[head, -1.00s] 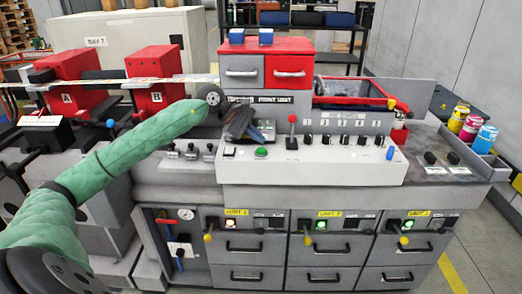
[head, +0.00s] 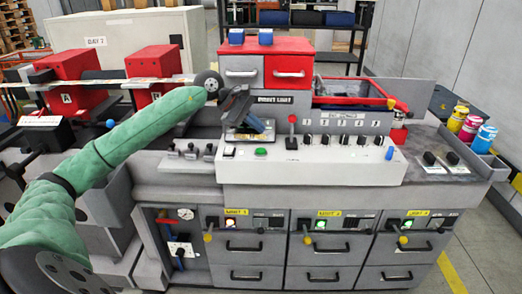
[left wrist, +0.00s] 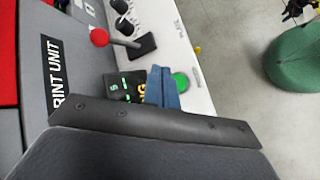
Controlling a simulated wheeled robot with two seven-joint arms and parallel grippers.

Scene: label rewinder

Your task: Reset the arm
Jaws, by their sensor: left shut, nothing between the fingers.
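My left arm, in a green sleeve (head: 135,137), reaches in from the left of the head view. Its dark left gripper (head: 257,126) hangs over the left end of the white control panel (head: 310,165), in front of the print unit. The blue fingers are together with nothing between them. In the left wrist view the fingers (left wrist: 162,88) show over the panel, beside a small lit display and a green button (left wrist: 180,82). They appear to be above the panel; whether they touch it cannot be told. My right gripper is not in the head view.
A red-knobbed lever (head: 292,119) stands just right of the gripper, with a row of black knobs beyond it. Red-and-grey drawers (head: 268,68) rise behind. Red boxes A and B (head: 155,70) stand at left, ink cans (head: 470,128) at far right.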

